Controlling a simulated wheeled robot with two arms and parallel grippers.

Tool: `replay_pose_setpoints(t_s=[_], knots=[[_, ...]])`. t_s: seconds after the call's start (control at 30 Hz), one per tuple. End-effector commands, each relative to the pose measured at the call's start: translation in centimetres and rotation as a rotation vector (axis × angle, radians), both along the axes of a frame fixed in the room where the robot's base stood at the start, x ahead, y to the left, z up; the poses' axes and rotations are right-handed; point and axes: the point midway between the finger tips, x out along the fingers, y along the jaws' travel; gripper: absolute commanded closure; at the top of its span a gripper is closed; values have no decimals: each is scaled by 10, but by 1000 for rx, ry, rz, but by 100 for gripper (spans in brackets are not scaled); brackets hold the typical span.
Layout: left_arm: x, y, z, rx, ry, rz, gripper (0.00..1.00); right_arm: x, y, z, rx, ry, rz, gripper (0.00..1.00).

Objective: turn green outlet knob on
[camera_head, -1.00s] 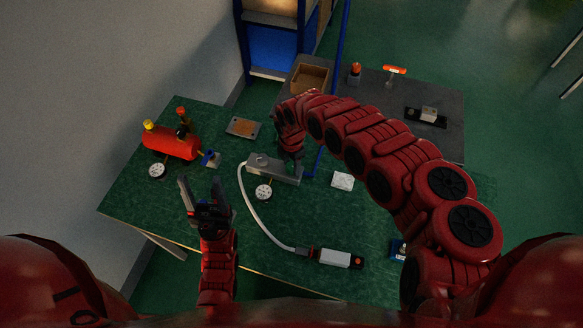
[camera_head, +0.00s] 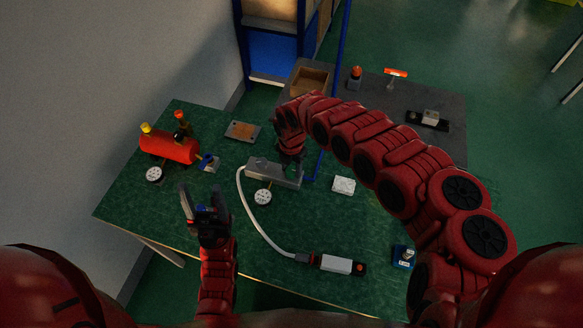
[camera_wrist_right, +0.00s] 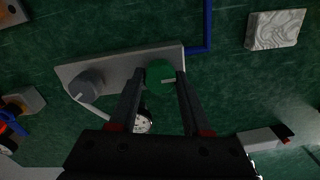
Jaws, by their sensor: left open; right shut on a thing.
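The green knob (camera_wrist_right: 160,75) sits on the right end of a grey block (camera_wrist_right: 118,72) in the right wrist view, with a pale mark on its lower right. My right gripper (camera_wrist_right: 158,83) is shut on the knob, one finger on either side. In the head view my right gripper (camera_head: 291,158) reaches down onto the right end of the same block (camera_head: 262,167) and mostly hides the knob. A grey knob (camera_wrist_right: 87,86) with a pale pointer is on the block's left end. My left gripper (camera_head: 204,198) is open and empty above the table's left part.
A gauge (camera_head: 263,197) stands in front of the block. A white hose (camera_head: 250,215) runs to a black-and-white tool (camera_head: 337,264). A red tank (camera_head: 168,147) stands at left; a blue pipe (camera_wrist_right: 207,25) and a pale pad (camera_head: 344,185) lie right of the block.

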Motion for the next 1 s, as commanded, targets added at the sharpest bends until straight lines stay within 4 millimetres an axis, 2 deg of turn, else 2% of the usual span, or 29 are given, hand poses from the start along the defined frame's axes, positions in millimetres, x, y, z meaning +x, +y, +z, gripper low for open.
replay_pose_setpoints(t_s=[0.1, 0.13, 0.27, 0.3, 0.67, 0.83, 1.0], knots=[[0, 0, 0, 0, 0, 0, 40, 0, 0, 0, 0, -1, 2, 100], [0, 0, 0, 0, 0, 0, 40, 0, 0, 0, 0, -1, 2, 48], [0, 0, 0, 0, 0, 0, 40, 0, 0, 0, 0, -1, 1, 25], [0, 0, 0, 0, 0, 0, 40, 0, 0, 0, -1, -1, 1, 22], [0, 0, -1, 0, 0, 0, 40, 2, -1, 5, 0, -4, 0, 22], [0, 0, -4, 0, 0, 0, 40, 2, -2, 28, -4, -4, 1, 22], [0, 0, -11, 0, 0, 0, 40, 3, -3, 70, -3, -8, -4, 22]])
